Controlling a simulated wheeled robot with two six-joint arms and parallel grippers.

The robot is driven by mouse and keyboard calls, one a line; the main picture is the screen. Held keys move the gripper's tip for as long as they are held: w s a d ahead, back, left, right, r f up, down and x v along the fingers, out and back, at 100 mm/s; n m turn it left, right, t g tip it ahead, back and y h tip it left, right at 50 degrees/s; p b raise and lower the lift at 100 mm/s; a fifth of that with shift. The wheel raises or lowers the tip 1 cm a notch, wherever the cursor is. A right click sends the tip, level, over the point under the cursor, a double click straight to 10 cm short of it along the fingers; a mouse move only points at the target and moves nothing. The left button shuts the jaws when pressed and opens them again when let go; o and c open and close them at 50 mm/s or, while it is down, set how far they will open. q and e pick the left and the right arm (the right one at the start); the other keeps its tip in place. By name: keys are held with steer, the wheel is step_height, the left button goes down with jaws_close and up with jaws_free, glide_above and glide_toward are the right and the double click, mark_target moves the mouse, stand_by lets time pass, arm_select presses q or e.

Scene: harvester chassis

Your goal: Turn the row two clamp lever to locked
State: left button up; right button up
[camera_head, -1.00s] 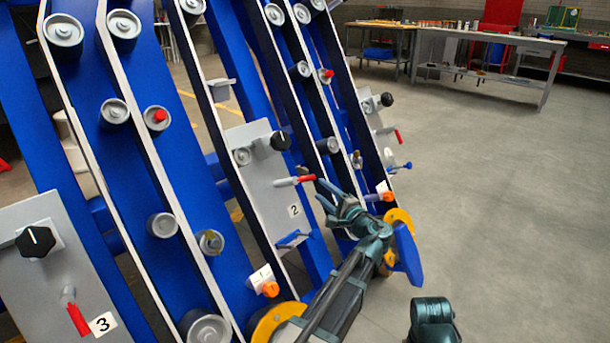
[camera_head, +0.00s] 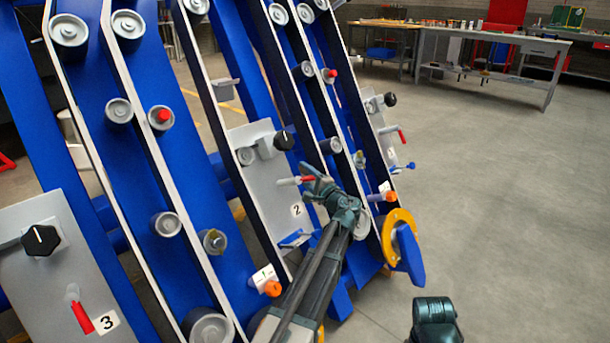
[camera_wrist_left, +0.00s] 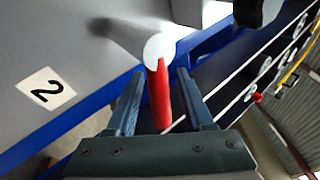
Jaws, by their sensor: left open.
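The row two clamp lever (camera_head: 307,179) has a red handle on a light grey pivot and sits on the grey panel (camera_head: 268,205) marked 2. In the head view the handle points right, away from the panel. My left gripper (camera_head: 312,180) is at the red handle and partly covers it. In the left wrist view the red handle (camera_wrist_left: 160,95) lies between the two open fingers (camera_wrist_left: 160,100), with gaps visible on both sides. The number 2 label (camera_wrist_left: 47,91) is left of it. My right arm shows only as a dark part (camera_head: 435,318) at the bottom edge; its gripper is not visible.
A black knob (camera_head: 284,140) is above the lever and a blue lever (camera_head: 295,238) below it. Another panel with a red lever (camera_head: 81,317) marked 3 is at lower left. The floor (camera_head: 500,220) at right is clear.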

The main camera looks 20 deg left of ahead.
arm_select(q)
jaws_close()
stand_by(1.4)
